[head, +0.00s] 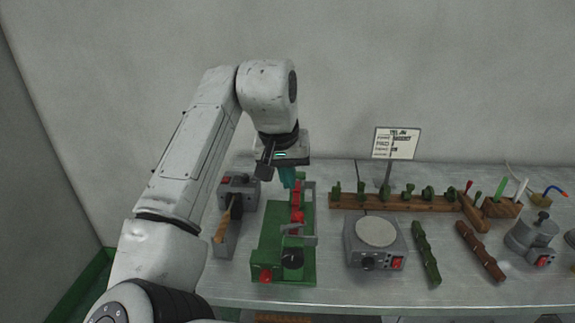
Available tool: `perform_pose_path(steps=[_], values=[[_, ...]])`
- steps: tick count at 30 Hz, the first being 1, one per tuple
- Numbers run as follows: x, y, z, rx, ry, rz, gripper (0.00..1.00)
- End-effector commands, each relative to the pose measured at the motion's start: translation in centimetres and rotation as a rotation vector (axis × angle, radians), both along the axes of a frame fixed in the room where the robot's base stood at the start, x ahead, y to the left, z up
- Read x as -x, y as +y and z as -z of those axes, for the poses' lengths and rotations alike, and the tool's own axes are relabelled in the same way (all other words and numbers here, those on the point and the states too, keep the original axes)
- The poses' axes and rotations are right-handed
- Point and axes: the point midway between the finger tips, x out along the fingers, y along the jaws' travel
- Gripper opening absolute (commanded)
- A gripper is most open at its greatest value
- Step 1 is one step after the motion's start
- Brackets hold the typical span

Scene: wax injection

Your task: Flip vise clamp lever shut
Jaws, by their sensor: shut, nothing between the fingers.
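The green vise-like device (265,238) stands on the left part of the bench, with red parts along its middle. A red upright piece (297,201), which may be the clamp lever, rises at its far end. A grey metal bar (297,240) and a black round part (292,258) sit nearer its front. My gripper (287,178) points down over the far end of the device, close to the red upright piece. Its teal fingers are shut with nothing between them. I cannot tell whether they touch the red piece. The fingers and wrist hide part of the device's far end.
A grey machine with a wooden handle (222,226) stands close on the left. A grey round-topped unit (376,233) stands on the right. Beyond are a wooden rack (395,202), a sign (396,142), green and brown sticks and a grey pot (531,232). A wall closes the back.

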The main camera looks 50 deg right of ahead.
Motion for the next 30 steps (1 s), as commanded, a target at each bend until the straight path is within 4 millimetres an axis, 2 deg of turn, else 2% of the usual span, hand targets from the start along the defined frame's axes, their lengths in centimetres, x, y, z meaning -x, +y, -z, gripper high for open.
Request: perform_pose_path(steps=[6, 15, 30], values=[[-0.3, -1.2, 4.0, 0.0, 0.003, -0.001, 0.0], [0.5, -2.0, 7.5, 0.0, 0.002, -0.001, 0.0], [0.5, -2.1, 8.0, -0.001, -0.003, -0.002, 0.0]])
